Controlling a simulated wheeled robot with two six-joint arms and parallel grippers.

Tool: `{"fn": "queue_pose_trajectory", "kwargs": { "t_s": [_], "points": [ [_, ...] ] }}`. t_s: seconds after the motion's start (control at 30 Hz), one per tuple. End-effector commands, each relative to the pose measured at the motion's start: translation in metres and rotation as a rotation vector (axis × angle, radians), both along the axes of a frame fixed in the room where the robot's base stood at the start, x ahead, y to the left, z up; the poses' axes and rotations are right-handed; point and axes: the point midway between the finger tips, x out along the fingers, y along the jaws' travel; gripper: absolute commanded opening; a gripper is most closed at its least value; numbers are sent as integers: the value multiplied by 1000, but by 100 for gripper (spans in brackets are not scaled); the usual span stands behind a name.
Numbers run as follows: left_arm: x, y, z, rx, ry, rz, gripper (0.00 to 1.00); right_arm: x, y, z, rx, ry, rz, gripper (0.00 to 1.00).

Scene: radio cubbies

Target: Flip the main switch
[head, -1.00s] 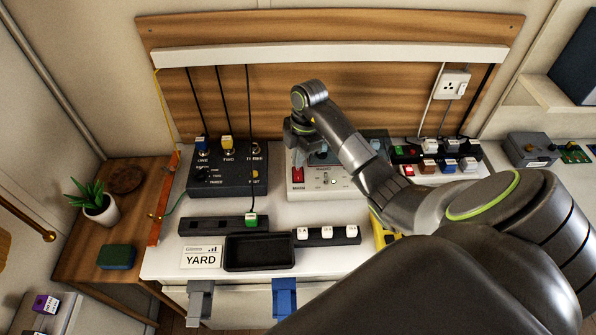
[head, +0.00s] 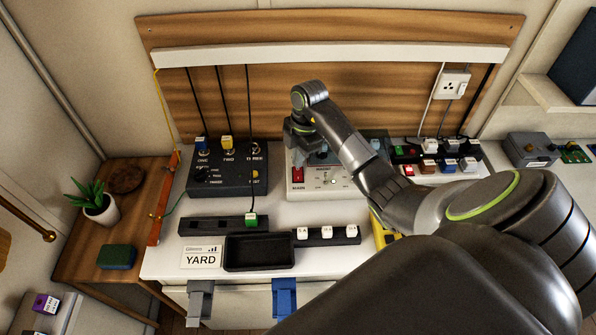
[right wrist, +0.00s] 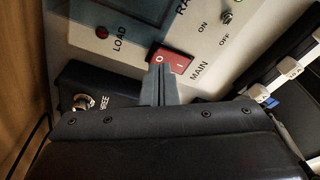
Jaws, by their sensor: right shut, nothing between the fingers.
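The main switch (head: 298,174) is a red rocker on the light panel of the box in the middle of the bench. My right gripper (head: 298,157) is over the box, just behind the switch. In the right wrist view its closed fingertips (right wrist: 160,68) overlap the "O" end of the rocker. They are shut with nothing between them; whether they touch the rocker I cannot tell. My left gripper is out of view.
A dark box (head: 225,180) with knobs and plugs stands left of the panel box. A black tray (head: 260,268) and a strip of white keys (head: 328,235) lie in front. A power strip (head: 437,160) with several plugs is at right. My arm covers the bench's right front.

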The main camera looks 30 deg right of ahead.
Motion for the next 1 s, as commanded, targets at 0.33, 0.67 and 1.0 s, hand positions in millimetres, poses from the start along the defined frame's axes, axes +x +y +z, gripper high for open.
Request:
{"fn": "queue_pose_trajectory", "kwargs": {
  "t_s": [0.33, 0.67, 1.0],
  "points": [
    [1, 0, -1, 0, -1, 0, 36, 0, 0, -1, 0, 0, 0, 0],
    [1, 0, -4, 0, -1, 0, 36, 0, 0, -6, 0, 0, 0, 0],
    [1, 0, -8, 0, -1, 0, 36, 0, 0, -12, 0, 0, 0, 0]
  ]
}}
